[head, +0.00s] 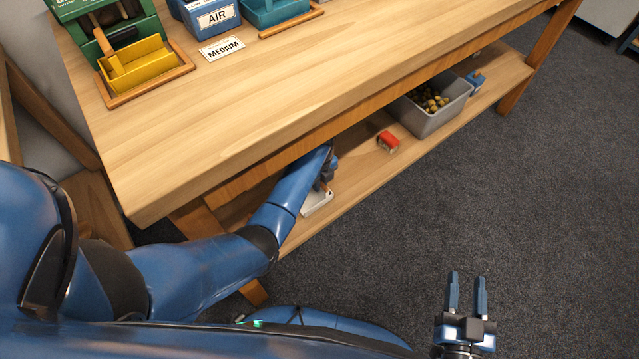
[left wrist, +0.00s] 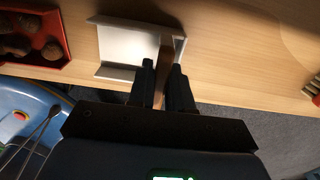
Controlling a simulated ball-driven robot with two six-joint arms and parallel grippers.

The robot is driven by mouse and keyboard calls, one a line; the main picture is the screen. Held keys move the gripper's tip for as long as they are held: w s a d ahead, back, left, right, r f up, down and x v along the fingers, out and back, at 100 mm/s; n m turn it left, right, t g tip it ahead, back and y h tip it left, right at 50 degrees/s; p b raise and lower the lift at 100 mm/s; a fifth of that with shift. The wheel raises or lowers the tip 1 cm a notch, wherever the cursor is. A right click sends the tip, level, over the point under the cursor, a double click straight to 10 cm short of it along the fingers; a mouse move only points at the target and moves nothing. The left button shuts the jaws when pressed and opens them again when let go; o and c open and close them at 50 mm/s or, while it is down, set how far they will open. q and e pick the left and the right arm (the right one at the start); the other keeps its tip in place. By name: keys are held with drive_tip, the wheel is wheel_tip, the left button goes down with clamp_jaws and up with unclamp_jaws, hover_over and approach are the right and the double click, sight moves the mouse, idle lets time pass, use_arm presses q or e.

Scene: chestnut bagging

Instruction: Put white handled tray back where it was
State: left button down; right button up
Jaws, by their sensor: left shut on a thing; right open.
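The white handled tray (head: 318,204) is at the front of the lower shelf (head: 345,188), partly hidden by my left arm. In the left wrist view the tray (left wrist: 118,45) looks empty, and its brown handle (left wrist: 164,58) runs between my fingers. My left gripper (head: 328,178) is shut on that handle; its dark fingers also show in the left wrist view (left wrist: 164,72). I cannot tell whether the tray rests on the shelf or hangs just above it. My right gripper (head: 467,277) is open and empty over the carpet.
A red tray of chestnuts (left wrist: 62,12) lies left of the white tray in the left wrist view. A small red object (head: 388,141), a grey bin of chestnuts (head: 425,122) and a blue object (head: 476,83) are along the shelf. The tabletop (head: 250,110) overhangs it.

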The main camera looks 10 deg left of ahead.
use_arm(q)
drive_tip(key=shift+f, duration=0.1)
drive_tip(key=c, duration=1)
unclamp_jaws()
drive_tip(key=shift+c, duration=0.2)
wheel_tip(320, 180, up, 12)
drive_tip(key=p, duration=0.5)
